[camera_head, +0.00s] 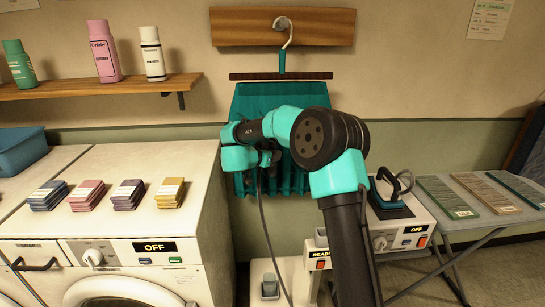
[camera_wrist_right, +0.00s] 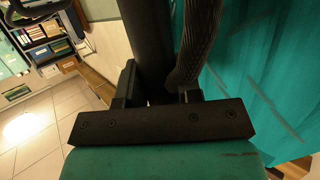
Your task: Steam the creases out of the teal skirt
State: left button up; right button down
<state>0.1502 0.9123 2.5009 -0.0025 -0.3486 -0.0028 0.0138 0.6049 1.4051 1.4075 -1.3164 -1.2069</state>
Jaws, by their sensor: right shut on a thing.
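The teal skirt (camera_head: 257,98) hangs from a bar on the wall, its middle hidden behind my right arm. My right gripper (camera_wrist_right: 158,98) is shut on a black steamer wand (camera_wrist_right: 148,40). A ribbed hose (camera_wrist_right: 197,40) runs beside the wand, close to the cloth; whether they touch is unclear. The wand's head is out of view. In the head view a thin hose hangs down toward the white steamer base (camera_head: 272,291). My left gripper is not in view.
A white washer (camera_head: 125,225) marked OFF stands left, with folded cloth stacks on top. A shelf (camera_head: 110,86) holds bottles.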

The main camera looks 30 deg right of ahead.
jog(key=shift+w+d, duration=0.95)
jog(key=shift+w, duration=0.85)
jog(key=shift+f, duration=15.05)
jog(key=shift+s+a, duration=0.4)
jog(key=shift+s, duration=0.35)
jog(key=shift+s+a, duration=0.4)
jog(key=shift+s, duration=0.35)
jog(key=shift+s+a, duration=0.4)
jog(key=shift+s, duration=0.35)
